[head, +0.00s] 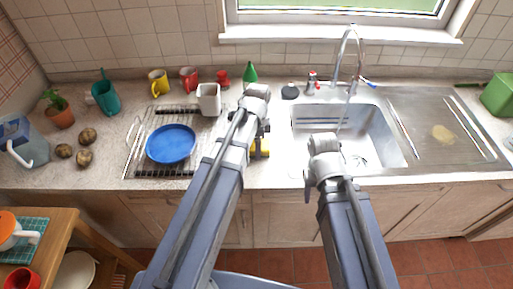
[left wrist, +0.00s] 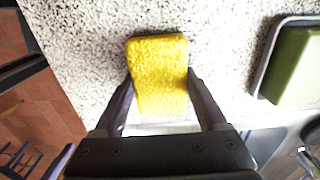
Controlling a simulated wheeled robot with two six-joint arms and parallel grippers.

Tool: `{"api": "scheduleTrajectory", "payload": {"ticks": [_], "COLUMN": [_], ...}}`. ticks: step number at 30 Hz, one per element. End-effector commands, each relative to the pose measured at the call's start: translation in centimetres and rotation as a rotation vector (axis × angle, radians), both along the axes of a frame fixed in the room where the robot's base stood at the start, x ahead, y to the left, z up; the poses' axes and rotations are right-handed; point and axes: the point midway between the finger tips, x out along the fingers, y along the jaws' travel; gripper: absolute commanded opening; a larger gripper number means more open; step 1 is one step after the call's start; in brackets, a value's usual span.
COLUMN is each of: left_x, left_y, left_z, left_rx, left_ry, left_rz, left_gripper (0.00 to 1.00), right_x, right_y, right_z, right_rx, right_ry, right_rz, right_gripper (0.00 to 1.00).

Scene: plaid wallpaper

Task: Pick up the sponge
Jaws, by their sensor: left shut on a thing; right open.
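A yellow sponge (left wrist: 158,62) lies between the two fingers of my left gripper (left wrist: 160,77) in the left wrist view. The fingers touch its sides and are shut on it, over the speckled counter. In the head view only a bit of the yellow sponge (head: 265,146) shows beside my left wrist, left of the sink; my arm hides the rest. My right gripper (head: 318,178) is over the front edge of the sink, open and apart from the sponge. Its fingers are mostly hidden by its own wrist.
The sink (head: 375,135) with its tall tap (head: 350,50) is right of the sponge. A blue plate (head: 171,144) lies on a dish rack (head: 135,150) to the left, near a white cup (head: 208,100). A green bottle (head: 250,73) stands behind. The front counter strip is mostly clear.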

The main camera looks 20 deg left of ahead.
Motion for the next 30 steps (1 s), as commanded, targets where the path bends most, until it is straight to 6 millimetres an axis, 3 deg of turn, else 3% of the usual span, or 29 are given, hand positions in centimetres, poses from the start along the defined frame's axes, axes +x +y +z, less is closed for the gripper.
{"api": "scheduleTrajectory", "payload": {"ticks": [14, 20, 30], "left_x": [0.0, 0.0, 0.0], "left_y": [0.0, 0.0, 0.0], "left_z": [0.8, 3.0, 8.3], "left_rx": [0.000, 0.000, 0.000], "left_ry": [0.000, 0.000, 0.000], "left_rz": [0.000, 0.000, 0.000], "left_gripper": [0.21, 0.21, 0.21], "right_x": [0.0, 0.0, 0.0], "right_y": [0.0, 0.0, 0.0], "right_z": [0.8, 3.0, 8.3], "right_rx": [0.000, 0.000, 0.000], "right_ry": [0.000, 0.000, 0.000], "right_rz": [0.000, 0.000, 0.001], "right_gripper": [0.50, 0.50, 0.50]}}
